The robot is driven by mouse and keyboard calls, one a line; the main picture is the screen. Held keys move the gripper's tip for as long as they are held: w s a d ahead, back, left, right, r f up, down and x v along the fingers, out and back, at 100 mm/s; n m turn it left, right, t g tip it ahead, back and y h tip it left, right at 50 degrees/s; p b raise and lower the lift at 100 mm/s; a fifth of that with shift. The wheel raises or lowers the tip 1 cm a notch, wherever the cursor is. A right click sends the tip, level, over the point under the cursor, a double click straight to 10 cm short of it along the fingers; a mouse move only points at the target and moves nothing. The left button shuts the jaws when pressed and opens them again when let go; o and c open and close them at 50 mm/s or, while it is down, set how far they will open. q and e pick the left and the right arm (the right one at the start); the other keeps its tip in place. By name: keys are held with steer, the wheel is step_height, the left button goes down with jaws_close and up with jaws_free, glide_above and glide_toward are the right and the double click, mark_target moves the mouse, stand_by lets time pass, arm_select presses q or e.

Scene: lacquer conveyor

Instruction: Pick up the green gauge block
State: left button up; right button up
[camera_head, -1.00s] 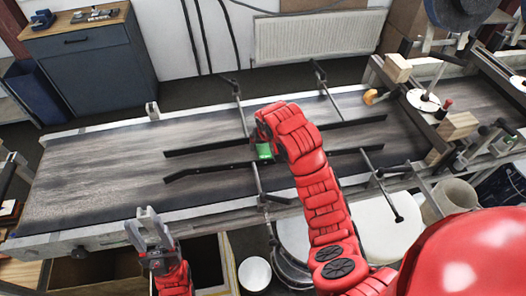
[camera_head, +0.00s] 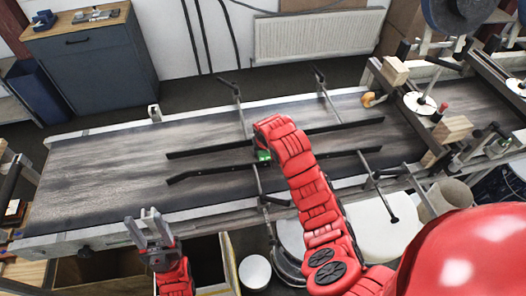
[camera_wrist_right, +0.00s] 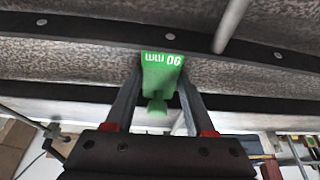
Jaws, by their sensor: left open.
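The green gauge block (camera_head: 263,156) is mostly covered by my right gripper in the head view, near the front black guide rail over the conveyor belt (camera_head: 105,175). In the right wrist view the green gauge block (camera_wrist_right: 162,72) shows white upside-down lettering and a narrower lower part. My right gripper (camera_wrist_right: 160,82) has one finger on each side of it, the tips close against its sides. Whether they press on it cannot be told. My left gripper (camera_head: 150,222) is open and empty, at the conveyor's front edge.
Two black guide rails (camera_head: 325,128) run along the belt, held by metal rods. White discs and wooden blocks (camera_head: 452,129) stand at the right end. A white bucket (camera_head: 254,271) is below the front edge. The belt's left part is clear.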

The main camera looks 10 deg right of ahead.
jaws_close()
